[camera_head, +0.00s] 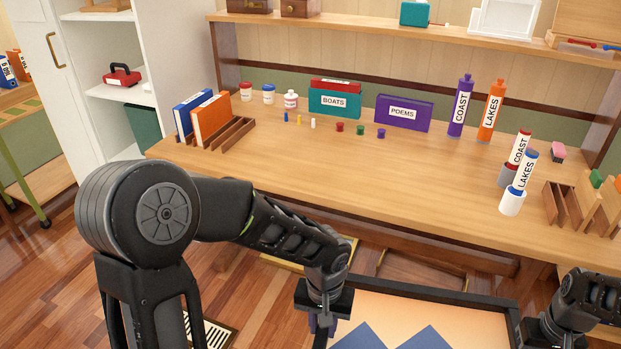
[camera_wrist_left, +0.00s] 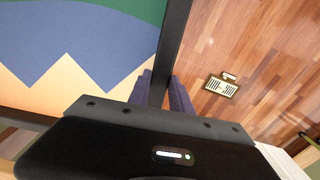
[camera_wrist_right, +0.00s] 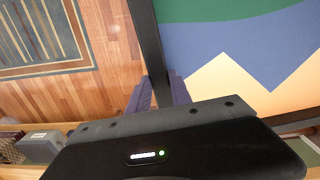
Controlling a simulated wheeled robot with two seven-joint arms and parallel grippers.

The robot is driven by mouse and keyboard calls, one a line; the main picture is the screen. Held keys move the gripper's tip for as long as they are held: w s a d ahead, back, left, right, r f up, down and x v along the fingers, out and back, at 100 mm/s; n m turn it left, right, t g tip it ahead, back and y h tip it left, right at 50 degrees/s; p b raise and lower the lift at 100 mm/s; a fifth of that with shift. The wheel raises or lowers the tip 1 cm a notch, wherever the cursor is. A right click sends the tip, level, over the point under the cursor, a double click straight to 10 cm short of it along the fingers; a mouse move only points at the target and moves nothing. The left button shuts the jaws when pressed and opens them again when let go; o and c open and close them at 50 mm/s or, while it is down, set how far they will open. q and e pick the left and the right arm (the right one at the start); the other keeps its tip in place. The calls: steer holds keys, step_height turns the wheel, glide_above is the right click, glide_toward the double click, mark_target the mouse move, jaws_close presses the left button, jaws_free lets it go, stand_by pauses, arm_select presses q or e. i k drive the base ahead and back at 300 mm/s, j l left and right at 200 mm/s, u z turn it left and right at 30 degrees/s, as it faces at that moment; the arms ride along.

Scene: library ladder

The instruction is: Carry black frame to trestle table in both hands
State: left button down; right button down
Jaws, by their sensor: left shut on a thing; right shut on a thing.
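The black frame (camera_head: 450,293) holds a picture with blue peaks on a pale orange ground. It is low at the bottom of the head view, in front of the wooden table (camera_head: 350,180), and its lower part is cut off. My left gripper (camera_head: 322,322) is shut on the frame's left side bar; the left wrist view shows the bar (camera_wrist_left: 173,45) between its fingers (camera_wrist_left: 161,90). My right gripper (camera_head: 530,334) is shut on the opposite side bar; the right wrist view shows that bar (camera_wrist_right: 147,42) between its fingers (camera_wrist_right: 160,92).
The tabletop holds an orange book (camera_head: 211,118), a purple POEMS box (camera_head: 403,113), upright tubes (camera_head: 461,108) and wooden racks (camera_head: 575,205). Its front middle is clear. A white cabinet (camera_head: 100,55) stands left. A floor vent (camera_wrist_left: 221,86) and a rug (camera_wrist_right: 40,35) lie below.

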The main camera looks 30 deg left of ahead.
mark_target(354, 167)
steer(key=u, duration=0.7)
